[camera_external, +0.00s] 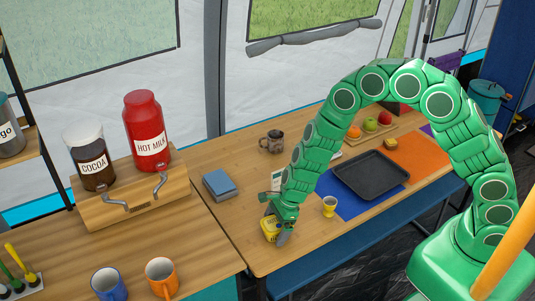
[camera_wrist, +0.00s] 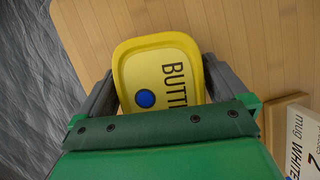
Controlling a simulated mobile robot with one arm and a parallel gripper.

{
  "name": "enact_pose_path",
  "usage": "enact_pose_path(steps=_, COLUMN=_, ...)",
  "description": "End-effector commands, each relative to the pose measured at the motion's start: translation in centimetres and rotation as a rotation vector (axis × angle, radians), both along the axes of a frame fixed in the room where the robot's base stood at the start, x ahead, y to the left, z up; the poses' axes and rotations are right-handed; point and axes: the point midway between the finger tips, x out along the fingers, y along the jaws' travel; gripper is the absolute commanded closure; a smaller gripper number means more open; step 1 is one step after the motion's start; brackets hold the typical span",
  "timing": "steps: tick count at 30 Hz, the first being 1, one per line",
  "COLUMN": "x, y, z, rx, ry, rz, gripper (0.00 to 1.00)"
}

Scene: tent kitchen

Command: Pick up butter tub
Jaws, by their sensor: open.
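The butter tub (camera_external: 270,229) is yellow and stands near the front left corner of the wooden table (camera_external: 259,253). In the wrist view its lid, the butter tub (camera_wrist: 160,68), shows "BUTT" and a blue dot. My gripper (camera_external: 278,224) reaches down over the tub. In the wrist view the grey fingers of my gripper (camera_wrist: 160,88) lie on both sides of the tub, and the jaws are open. Whether the fingers touch its sides I cannot tell. The near end of the tub is hidden by the green gripper body.
A white labelled box (camera_wrist: 303,140) lies close to my gripper's right side in the wrist view. A yellow cup (camera_external: 329,207), a black tray (camera_external: 371,174), a blue book-like block (camera_external: 219,185) and a dark mug (camera_external: 273,141) stand on the table. The table edge is close to the tub.

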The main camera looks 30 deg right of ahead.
Motion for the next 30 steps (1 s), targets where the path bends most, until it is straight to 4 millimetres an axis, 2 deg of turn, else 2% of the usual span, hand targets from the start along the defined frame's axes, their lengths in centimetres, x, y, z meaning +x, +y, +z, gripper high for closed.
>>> enact_pose_path(steps=5, x=0.0, y=0.0, z=0.0, rx=0.0, ry=0.0, rz=0.0, gripper=0.0)
enact_pose_path(steps=6, x=0.0, y=0.0, z=0.0, rx=0.001, ry=0.0, rz=0.0, gripper=0.03)
enact_pose_path(steps=16, x=0.1, y=0.0, z=0.0, rx=0.0, ry=0.0, rz=-0.001, gripper=0.53)
enact_pose_path(steps=25, x=0.1, y=0.0, z=0.2, rx=0.001, ry=0.0, rz=-0.001, gripper=0.53)
enact_pose_path(steps=30, x=0.1, y=0.0, z=1.1, rx=0.002, ry=-0.001, rz=-0.001, gripper=0.53)
